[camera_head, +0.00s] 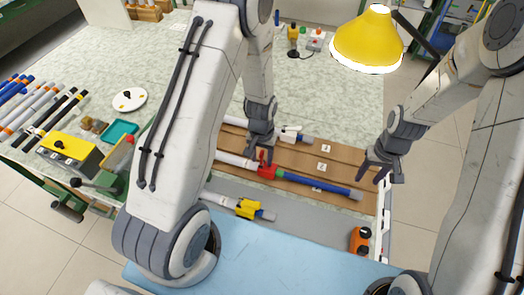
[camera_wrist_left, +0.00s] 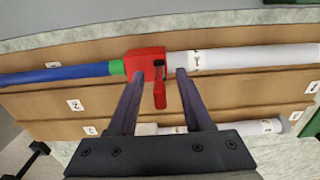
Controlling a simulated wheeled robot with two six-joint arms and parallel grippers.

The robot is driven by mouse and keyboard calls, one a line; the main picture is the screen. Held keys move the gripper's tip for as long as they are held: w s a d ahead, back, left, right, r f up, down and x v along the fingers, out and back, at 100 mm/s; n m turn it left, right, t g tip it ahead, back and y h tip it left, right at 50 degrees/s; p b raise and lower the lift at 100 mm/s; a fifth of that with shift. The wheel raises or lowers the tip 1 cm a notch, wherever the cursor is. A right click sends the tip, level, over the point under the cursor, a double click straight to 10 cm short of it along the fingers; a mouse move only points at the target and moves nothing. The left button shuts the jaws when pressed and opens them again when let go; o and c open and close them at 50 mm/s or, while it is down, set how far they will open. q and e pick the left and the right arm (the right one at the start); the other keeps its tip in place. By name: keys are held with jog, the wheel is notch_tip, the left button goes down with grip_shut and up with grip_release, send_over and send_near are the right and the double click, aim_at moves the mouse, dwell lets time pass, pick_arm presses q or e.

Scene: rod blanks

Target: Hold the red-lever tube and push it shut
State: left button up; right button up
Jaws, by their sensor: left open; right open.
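The red-lever tube lies on the brown wooden rack (camera_head: 345,172). Its red clamp (camera_head: 267,171) joins a white tube (camera_wrist_left: 245,57) to a blue rod (camera_wrist_left: 60,74) with a green ring. The red lever (camera_wrist_left: 160,95) stands out from the clamp towards my wrist. My left gripper (camera_head: 262,152) is open at the clamp; in the left wrist view its two fingers (camera_wrist_left: 159,74) are spread, with the lever between them. Whether they touch the clamp I cannot tell. My right gripper (camera_head: 383,173) is open and empty near the rack's right end, beyond the blue rod's tip.
A white-lever tube (camera_head: 290,134) lies behind and a yellow-lever tube (camera_head: 248,208) in front. A yellow lamp (camera_head: 368,40) hangs at the back right. An orange device (camera_head: 360,240) sits near the front right. Several loose rods lie at far left, beside a yellow-topped box (camera_head: 70,150).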

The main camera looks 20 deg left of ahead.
pick_arm(q)
jog(key=shift+f, duration=0.15)
grip_shut()
dwell(1.4)
